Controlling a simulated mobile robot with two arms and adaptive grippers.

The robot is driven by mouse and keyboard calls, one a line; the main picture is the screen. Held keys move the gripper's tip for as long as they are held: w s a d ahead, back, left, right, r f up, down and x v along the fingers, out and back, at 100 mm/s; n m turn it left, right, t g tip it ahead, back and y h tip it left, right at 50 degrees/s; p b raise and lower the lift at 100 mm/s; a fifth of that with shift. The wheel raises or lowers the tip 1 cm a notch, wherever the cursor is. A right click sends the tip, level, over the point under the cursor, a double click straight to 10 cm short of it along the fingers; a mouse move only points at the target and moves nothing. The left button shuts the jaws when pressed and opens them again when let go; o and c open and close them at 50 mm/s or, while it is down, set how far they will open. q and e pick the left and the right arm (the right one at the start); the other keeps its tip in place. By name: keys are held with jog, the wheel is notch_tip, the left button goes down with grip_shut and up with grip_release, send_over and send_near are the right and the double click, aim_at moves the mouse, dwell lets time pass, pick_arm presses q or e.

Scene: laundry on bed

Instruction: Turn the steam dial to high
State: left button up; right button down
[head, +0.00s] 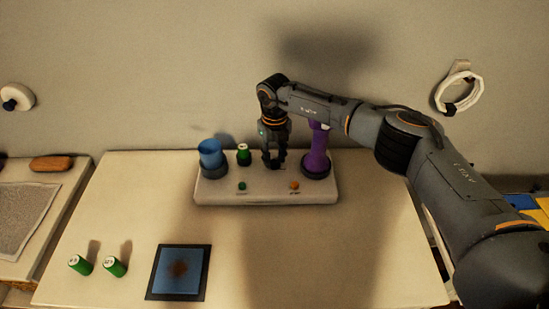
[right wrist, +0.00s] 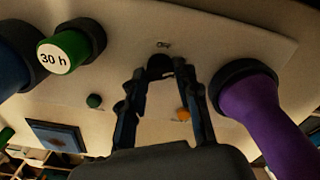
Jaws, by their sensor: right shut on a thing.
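A small dark round dial (right wrist: 160,63) stands on the white base (head: 215,196). In the right wrist view it lies between my right fingertips, with a small dark marking on the base just beyond it, too small to read. My right gripper (head: 274,163) points down at the base, between the green-topped cylinder and the purple steamer, and hides the dial in the head view. It also shows in the right wrist view (right wrist: 161,72), shut on the dial. The dial's setting cannot be read. My left gripper is not in view.
The base also holds a blue cup (head: 210,152), a green cylinder (head: 243,153) marked "30 h", a purple steamer (head: 317,152), a green button (head: 242,185) and an orange button (head: 294,185). Two green cylinders (head: 80,265) and a blue square (head: 180,265) lie front left. The front right is clear.

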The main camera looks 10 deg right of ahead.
aim_at(274, 160)
jog(key=m+b, duration=0.1)
jog(key=m, duration=0.4)
jog(key=shift+m, duration=0.4)
jog(key=m, duration=0.5)
jog(key=shift+m, duration=0.3)
jog(key=c, duration=1)
grip_release()
jog(key=shift+o, duration=0.2)
jog(key=shift+r, duration=0.2)
notch_tip(274, 160, up, 12)
jog(key=shift+f, duration=0.15)
jog(key=shift+f, duration=0.1)
